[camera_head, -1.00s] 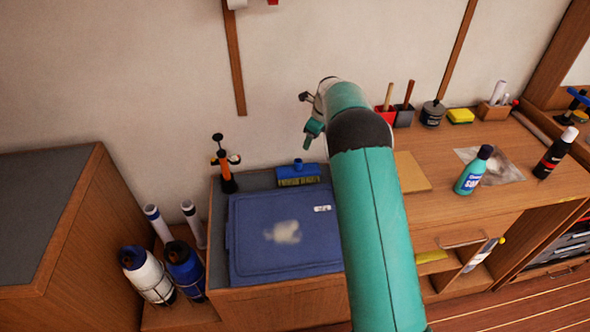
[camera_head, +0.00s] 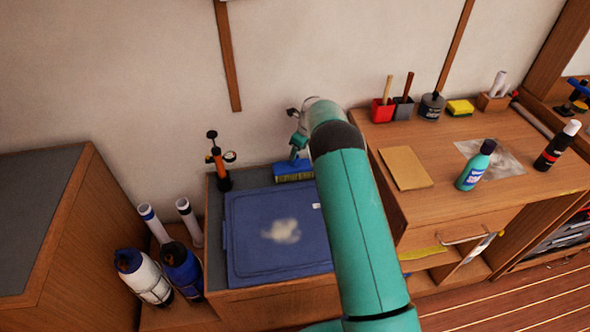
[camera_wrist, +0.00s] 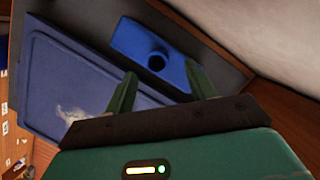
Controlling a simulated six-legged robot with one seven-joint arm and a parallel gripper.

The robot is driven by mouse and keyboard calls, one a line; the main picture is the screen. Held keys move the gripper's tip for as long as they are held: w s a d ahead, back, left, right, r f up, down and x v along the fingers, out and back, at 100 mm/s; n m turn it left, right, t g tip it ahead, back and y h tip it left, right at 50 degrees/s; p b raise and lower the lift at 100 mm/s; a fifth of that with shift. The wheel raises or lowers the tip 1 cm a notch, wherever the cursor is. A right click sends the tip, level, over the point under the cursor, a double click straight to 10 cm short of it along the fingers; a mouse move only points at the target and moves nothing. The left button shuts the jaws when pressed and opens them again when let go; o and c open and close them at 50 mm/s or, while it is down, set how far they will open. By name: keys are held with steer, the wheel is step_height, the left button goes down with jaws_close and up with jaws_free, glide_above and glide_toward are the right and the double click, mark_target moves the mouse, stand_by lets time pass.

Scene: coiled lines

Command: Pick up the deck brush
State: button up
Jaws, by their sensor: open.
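The deck brush, a blue block with bristles below, stands on the grey top of the low cabinet behind the blue lid; in the head view its block (camera_head: 294,168) is partly covered by my gripper (camera_head: 299,150). In the wrist view the brush (camera_wrist: 140,44) shows from above with a dark round socket hole. My gripper (camera_wrist: 160,88) is open and empty there, its two green fingers apart, with the near end of the brush ahead of and between the fingertips. I cannot tell whether they touch it.
The blue lid (camera_head: 240,250) with a pale smear lies beside the brush. An orange and black pump (camera_head: 219,165) stands to its left. The wall (camera_head: 275,90) is close behind. The wooden worktop (camera_head: 440,165) at right carries bottles, a sponge and small pots.

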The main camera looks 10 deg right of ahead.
mark_target(295, 166)
steer(key=shift+x, duration=2.6)
steer(key=shift+a, duration=0.15)
jaws_close()
